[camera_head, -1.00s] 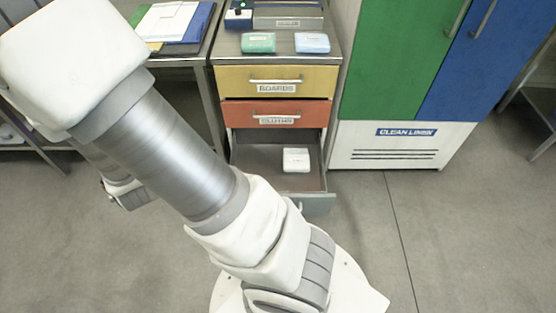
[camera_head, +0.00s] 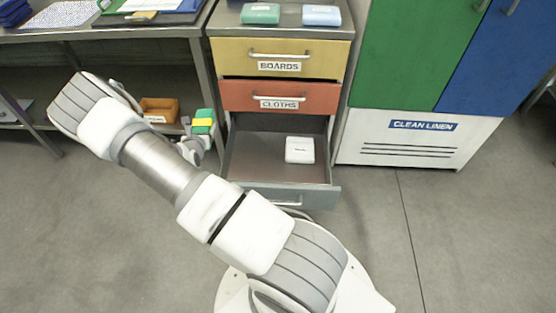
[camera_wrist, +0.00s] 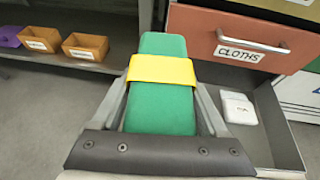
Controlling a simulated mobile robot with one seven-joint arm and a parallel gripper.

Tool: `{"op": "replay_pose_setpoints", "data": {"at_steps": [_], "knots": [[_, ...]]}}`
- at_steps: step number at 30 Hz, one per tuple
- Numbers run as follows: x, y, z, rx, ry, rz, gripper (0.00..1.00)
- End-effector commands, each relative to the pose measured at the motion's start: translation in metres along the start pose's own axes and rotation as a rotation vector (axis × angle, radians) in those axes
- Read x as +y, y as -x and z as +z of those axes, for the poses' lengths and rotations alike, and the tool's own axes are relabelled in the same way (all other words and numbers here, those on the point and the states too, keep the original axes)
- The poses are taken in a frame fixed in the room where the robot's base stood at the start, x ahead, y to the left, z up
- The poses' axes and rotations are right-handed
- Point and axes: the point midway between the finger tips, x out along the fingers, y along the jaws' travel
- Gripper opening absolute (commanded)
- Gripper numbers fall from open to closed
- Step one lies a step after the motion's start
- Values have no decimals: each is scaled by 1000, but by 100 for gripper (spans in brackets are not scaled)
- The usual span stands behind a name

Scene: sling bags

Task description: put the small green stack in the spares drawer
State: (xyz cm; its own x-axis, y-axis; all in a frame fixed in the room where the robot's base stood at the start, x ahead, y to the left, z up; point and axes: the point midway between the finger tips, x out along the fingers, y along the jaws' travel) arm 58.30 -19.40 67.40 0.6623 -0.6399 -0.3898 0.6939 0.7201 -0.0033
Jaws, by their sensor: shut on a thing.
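My gripper (camera_wrist: 162,105) is shut on a small green stack (camera_wrist: 160,121) with a yellow band around it. In the head view the green stack (camera_head: 204,115) is held up just left of the drawer unit. The bottom drawer (camera_head: 250,170) is pulled open, and a white packet (camera_head: 300,150) lies inside it toward the right; the rest of its floor looks bare. In the wrist view the open drawer (camera_wrist: 262,150) is to the right of the stack. The label on the open drawer's front cannot be read.
Above the open drawer are a shut red CLOTHS drawer (camera_head: 280,97) and a shut yellow BOARDS drawer (camera_head: 280,58). A green packet (camera_head: 260,14) and a blue packet (camera_head: 321,15) lie on top. Orange bins (camera_wrist: 85,46) stand on the shelf at left. A cabinet (camera_head: 408,138) stands right.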

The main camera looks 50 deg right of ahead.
Motion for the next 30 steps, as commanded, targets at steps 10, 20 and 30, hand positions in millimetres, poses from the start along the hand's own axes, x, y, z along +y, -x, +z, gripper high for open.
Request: {"op": "replay_pose_setpoints", "data": {"at_steps": [10,20,30], "knots": [[-48,-83,-97,-9,-36,-82,1],[-73,-130,-118,-11,-43,-92,1],[-106,-201,-132,-11,-41,-89,1]]}}
